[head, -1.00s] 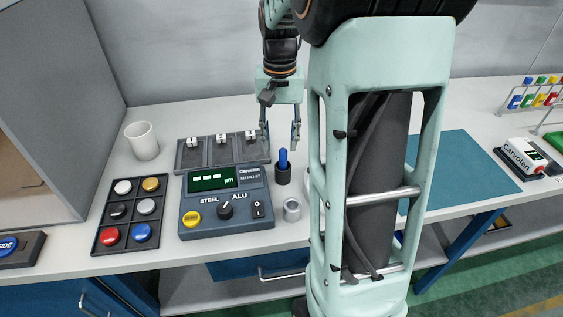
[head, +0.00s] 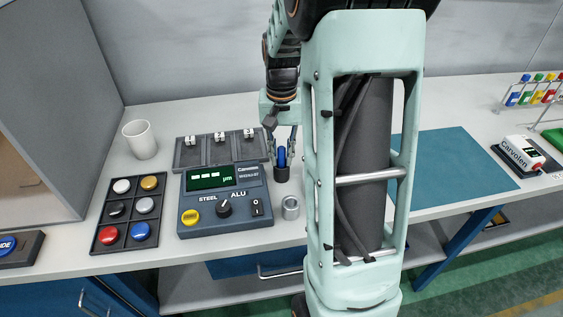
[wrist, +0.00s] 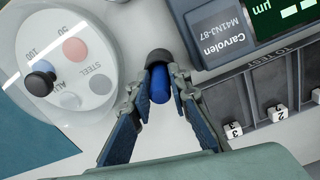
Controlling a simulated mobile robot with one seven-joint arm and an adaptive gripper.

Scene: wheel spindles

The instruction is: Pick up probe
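The probe is a blue upright stick (head: 282,158) standing in a dark round holder (head: 281,174) to the right of the gauge box. In the wrist view the probe (wrist: 160,86) lies between my two fingers, with the dark holder (wrist: 159,58) just beyond the fingertips. My gripper (head: 280,152) points down over the probe, one finger on each side. The fingers look open, with a narrow gap beside the probe; firm contact is not visible. The lower probe is hidden in the holder.
The gauge box (head: 224,198) stands left of the holder, and a metal cup (head: 291,208) in front. A tray with white blocks (head: 188,155) lies behind the gauge. A clear-domed disc (wrist: 70,70) is near my gripper. A teal mat (head: 445,165) lies right.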

